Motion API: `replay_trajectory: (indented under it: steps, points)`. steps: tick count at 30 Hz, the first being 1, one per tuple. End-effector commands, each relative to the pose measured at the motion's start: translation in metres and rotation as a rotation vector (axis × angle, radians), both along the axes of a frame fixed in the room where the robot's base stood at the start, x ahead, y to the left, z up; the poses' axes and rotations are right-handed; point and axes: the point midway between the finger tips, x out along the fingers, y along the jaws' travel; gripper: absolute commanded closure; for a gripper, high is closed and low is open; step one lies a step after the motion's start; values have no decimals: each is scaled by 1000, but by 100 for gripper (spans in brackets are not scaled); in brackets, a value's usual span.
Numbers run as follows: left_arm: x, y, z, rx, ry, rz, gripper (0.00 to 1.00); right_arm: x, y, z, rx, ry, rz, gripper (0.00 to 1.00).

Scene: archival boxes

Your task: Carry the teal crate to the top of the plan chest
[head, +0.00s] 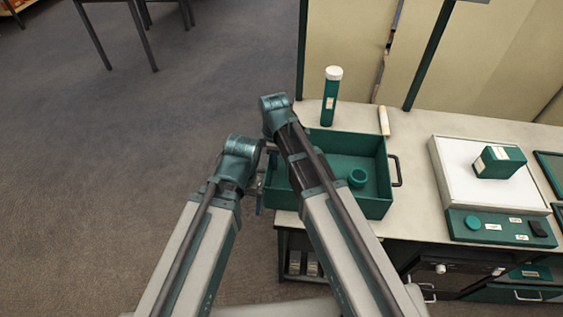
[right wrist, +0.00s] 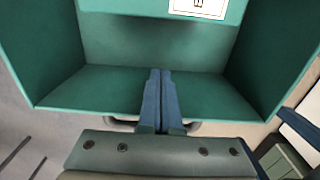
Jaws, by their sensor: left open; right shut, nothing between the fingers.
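The teal crate (head: 374,203) sits open on a pale worktop (head: 412,205), near its left end. In the right wrist view my right gripper (right wrist: 153,102) is shut and empty, in front of teal crate walls (right wrist: 95,88). I cannot tell which furniture is the plan chest.
A teal tube with a white cap (head: 330,97) stands behind the crate, beside a small roll (head: 383,121). Drawers (head: 510,294) show below.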

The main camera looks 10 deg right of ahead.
Motion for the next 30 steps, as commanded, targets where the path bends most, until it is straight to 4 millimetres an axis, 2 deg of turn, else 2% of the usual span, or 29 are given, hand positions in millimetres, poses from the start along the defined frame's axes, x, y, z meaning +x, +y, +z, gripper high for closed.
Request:
replay_trajectory:
  steps: [7,13,30]
  points:
    - [0,0,0,0,0,0,0,1,2,0,0,0,1,100]
    - [0,0,0,0,0,0,0,5,21,0,0,0,2,100]
    - [0,0,0,0,0,0,0,-2,15,0,-1,0,0,100]
